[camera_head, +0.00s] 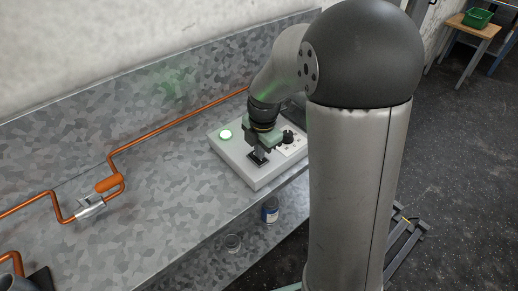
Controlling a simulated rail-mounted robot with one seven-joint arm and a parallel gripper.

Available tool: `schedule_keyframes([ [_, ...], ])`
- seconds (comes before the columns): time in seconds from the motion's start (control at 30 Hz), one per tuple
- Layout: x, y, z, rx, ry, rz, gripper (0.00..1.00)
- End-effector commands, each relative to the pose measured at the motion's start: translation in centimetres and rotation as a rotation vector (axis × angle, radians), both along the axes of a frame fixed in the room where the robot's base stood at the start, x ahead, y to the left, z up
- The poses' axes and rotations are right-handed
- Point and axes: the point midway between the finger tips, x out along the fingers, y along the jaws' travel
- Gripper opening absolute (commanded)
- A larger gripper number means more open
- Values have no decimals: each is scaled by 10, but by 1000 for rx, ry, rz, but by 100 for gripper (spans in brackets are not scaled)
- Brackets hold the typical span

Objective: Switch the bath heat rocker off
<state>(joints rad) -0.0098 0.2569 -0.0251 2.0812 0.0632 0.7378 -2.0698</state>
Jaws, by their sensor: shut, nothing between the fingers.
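A pale control box (235,163) sits on the galvanised metal bench. A round lamp (225,134) on its top left glows greenish white. A small dark rocker (257,157) in a black frame lies near the front of its top face. My gripper (256,154) is shut and points down right at the rocker. I cannot tell whether it touches it, and the fingers hide part of the rocker, so its tilt does not show. A black knob (288,137) on a white dial plate is right of the gripper.
An orange copper pipe (165,136) runs along the bench's back, with an orange-handled valve (108,184) at left. The bench between valve and box is clear.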

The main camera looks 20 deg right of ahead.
Motion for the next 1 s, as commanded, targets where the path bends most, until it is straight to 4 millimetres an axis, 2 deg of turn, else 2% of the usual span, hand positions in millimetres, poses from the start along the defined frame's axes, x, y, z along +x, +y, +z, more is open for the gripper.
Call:
schedule_keyframes([
  [0.17, -1, 0, 14, 0, -2, 0, 0],
  [0.7, -14, -5, 119, 0, -5, 5, 0],
  [0.83, -16, -6, 133, 0, -1, 5, 0],
  [1.0, -17, -6, 139, 0, 0, 5, 0],
])
